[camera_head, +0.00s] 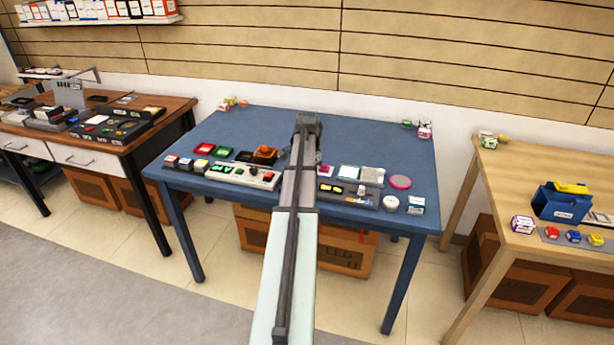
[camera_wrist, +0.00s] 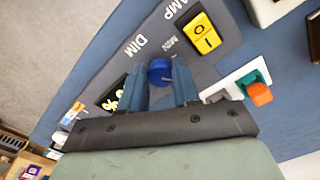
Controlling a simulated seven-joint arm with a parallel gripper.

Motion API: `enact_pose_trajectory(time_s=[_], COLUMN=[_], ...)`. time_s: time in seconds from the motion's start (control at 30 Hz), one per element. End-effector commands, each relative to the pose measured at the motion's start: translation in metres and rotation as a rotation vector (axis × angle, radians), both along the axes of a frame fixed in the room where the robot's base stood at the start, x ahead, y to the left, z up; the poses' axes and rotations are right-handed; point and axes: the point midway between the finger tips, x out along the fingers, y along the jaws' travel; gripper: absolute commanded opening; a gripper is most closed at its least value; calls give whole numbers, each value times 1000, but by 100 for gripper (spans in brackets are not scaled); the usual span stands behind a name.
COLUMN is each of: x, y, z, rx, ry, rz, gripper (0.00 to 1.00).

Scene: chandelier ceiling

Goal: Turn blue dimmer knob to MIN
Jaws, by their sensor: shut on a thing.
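The blue dimmer knob (camera_wrist: 160,76) sits on a dark grey panel (camera_wrist: 205,72) in the wrist view. The panel carries white lettering that reads DIM, MIN and part of a word ending in AMP. My gripper (camera_wrist: 159,69) has its two blue-grey fingers on either side of the knob, shut on it. No pointer mark is clear on the knob, so its setting cannot be read. In the head view my arm hides the knob and the fingers; part of a dark grey panel (camera_head: 334,198) shows right of the arm on the blue table (camera_head: 375,130).
A yellow rocker switch (camera_wrist: 202,34) is on the panel near the knob. A display (camera_wrist: 113,97) with yellow characters is partly behind my left finger. White blocks with green and orange parts (camera_wrist: 258,92) lie close on the right. A light control strip (camera_head: 242,174) stands left of my arm.

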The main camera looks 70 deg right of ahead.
Motion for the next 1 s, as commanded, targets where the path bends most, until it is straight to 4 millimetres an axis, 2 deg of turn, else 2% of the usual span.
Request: enact_pose_trajectory(time_s=[0.37,1.0], x=[-1,-3], y=[0,1], z=[0,0], rx=[1,2], ry=[0,0], rz=[145,686], gripper=[1,1])
